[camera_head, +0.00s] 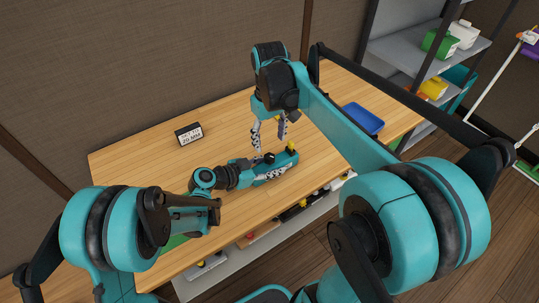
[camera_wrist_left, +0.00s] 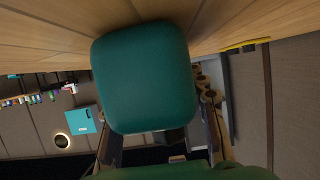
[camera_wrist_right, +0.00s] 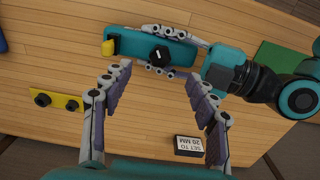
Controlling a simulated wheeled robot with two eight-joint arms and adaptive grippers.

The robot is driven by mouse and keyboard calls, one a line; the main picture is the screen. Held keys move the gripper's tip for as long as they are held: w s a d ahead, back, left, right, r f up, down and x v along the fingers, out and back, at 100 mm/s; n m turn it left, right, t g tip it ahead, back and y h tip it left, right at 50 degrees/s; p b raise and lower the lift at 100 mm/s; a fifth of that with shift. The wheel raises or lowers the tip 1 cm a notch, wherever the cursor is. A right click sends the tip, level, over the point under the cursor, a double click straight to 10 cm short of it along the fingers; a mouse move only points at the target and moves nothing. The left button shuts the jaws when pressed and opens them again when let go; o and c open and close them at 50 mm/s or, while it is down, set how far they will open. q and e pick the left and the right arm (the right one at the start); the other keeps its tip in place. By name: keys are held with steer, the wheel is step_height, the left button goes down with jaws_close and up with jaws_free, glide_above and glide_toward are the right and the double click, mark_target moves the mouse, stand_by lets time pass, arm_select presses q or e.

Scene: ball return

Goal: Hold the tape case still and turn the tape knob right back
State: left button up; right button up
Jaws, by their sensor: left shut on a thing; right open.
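The teal tape case (camera_head: 275,173) lies on the wooden table. The right wrist view shows its long top (camera_wrist_right: 130,38), a yellow piece (camera_wrist_right: 108,47) at its left end and the black tape knob (camera_wrist_right: 158,56), which has a white mark. My left gripper (camera_head: 262,174) is shut on the case, one finger along each long side. In the left wrist view the case (camera_wrist_left: 143,75) fills the space between the fingers. My right gripper (camera_wrist_right: 160,110) is open and empty above the table, beside the case. Its fingers are apart from the knob.
A sign (camera_wrist_right: 188,148) reads "SET TO 20 MM". A yellow plate with black knobs (camera_wrist_right: 68,101) lies on the table. A blue tray (camera_head: 363,118) is at the table's right. Shelves stand beyond it.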

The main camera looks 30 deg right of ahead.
mark_target(269, 156)
step_height(269, 156, down, 8)
steer(key=shift+f, duration=0.1)
stand_by(0.4)
steer(key=c, duration=1.1)
